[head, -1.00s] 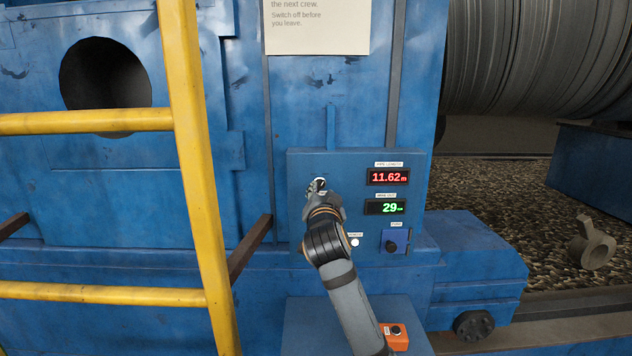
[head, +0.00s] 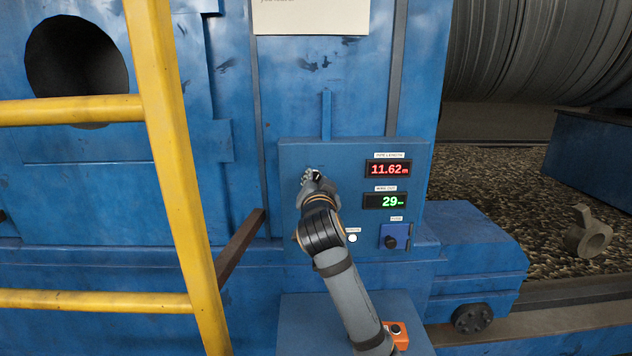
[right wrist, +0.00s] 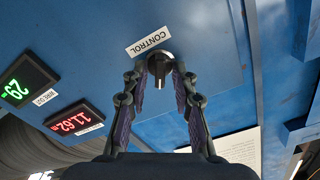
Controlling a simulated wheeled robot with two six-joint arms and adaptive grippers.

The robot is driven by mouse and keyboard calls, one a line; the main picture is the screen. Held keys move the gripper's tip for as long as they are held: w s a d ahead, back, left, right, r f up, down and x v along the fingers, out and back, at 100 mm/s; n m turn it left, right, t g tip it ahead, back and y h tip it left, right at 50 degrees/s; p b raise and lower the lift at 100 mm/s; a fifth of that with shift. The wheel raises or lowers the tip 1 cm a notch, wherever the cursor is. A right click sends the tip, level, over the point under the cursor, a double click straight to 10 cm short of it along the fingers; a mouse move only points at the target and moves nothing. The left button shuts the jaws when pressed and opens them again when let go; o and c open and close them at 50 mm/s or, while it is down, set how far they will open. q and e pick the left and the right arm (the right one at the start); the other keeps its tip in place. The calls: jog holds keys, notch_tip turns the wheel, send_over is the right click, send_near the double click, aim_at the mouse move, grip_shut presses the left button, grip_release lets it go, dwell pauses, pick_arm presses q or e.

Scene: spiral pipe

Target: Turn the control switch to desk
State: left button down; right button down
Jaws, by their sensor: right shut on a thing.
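The control switch (right wrist: 159,66) is a black knob under a white label (right wrist: 148,41) reading CONTROL, in the right wrist view. My right gripper (right wrist: 160,82) has its two fingers on either side of the knob and is shut on it. In the head view my right gripper (head: 314,179) is at the upper left of the blue control panel (head: 345,150) and hides the knob. Any position markings around the knob are too small or hidden to read. My left gripper is not in view.
A red display (head: 388,169) reads 11.62 and a green one (head: 385,201) reads 29. A yellow ladder (head: 175,150) stands at the left. An orange box (head: 397,331) is below.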

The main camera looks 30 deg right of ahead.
jog(key=shift+n, duration=0.4)
jog(key=n+p, duration=0.2)
jog(key=n, duration=0.2)
jog(key=shift+w+n, duration=0.1)
jog(key=shift+n, duration=0.2)
jog(key=n+p, duration=0.2)
jog(key=n, duration=0.2)
jog(key=shift+a, duration=0.1)
jog(key=shift+f+n+p, duration=0.1)
jog(key=shift+n+p, duration=0.65)
jog(key=shift+n, duration=0.45)
